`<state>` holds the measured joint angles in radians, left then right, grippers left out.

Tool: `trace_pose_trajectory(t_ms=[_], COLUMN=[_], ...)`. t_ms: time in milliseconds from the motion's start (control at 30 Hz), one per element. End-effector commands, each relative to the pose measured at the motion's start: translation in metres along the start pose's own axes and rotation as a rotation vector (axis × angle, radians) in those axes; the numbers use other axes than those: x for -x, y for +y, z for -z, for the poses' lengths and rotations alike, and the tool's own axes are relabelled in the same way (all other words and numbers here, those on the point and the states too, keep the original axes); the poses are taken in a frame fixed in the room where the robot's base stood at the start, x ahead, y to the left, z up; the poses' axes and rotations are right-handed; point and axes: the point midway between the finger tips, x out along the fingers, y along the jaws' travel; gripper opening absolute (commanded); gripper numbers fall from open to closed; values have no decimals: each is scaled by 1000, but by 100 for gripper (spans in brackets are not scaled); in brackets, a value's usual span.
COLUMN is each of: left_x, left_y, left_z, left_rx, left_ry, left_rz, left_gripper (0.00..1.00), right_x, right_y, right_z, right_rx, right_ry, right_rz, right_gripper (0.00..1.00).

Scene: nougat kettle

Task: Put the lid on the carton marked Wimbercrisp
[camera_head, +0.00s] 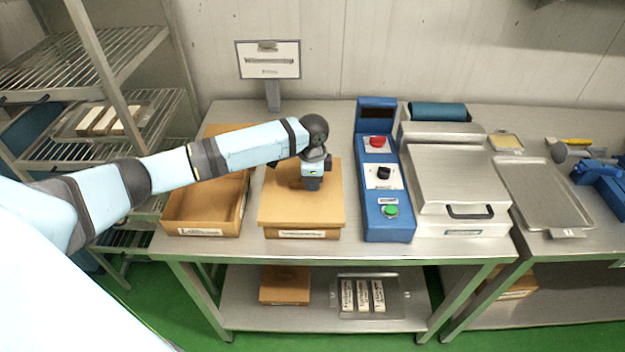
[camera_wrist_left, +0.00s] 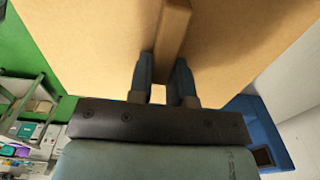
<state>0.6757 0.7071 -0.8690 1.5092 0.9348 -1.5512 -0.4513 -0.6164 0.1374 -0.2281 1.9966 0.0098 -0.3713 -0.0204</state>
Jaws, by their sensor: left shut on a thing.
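A tan lid (camera_head: 279,212) with a raised grip bar (camera_wrist_left: 173,28) lies over a carton whose front label (camera_head: 302,234) shows just below the lid's front edge. The label's words are too small to read for certain. The lid looks level and lined up with the carton; whether it rests on the rim or hangs slightly above it I cannot tell. My left gripper (camera_head: 312,186) points down at the middle of the lid. In the left wrist view its fingers (camera_wrist_left: 166,82) are shut on the grip bar. My right gripper is not in view.
An open carton (camera_head: 177,228) stands close on the left. A blue control box (camera_head: 387,222) with buttons stands close on the right, beside a metal machine (camera_head: 455,180). A sign (camera_head: 268,72) stands behind. A wire rack (camera_head: 135,95) is at the left.

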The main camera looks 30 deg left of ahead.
Motion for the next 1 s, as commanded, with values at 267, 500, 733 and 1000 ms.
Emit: trace_pose_trajectory(t_ms=[267,500,733,1000], left_x=[1,2,0,0], left_y=[0,0,-1,0], left_z=[0,0,0,0], left_rx=[0,1,1,0], left_ry=[0,0,0,0], left_rz=[0,0,0,0], left_gripper=[0,0,0,0], right_x=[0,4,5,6], right_y=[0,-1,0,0], right_z=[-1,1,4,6], right_rx=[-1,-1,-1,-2], right_ry=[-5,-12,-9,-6], right_rz=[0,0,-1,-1], right_gripper=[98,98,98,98])
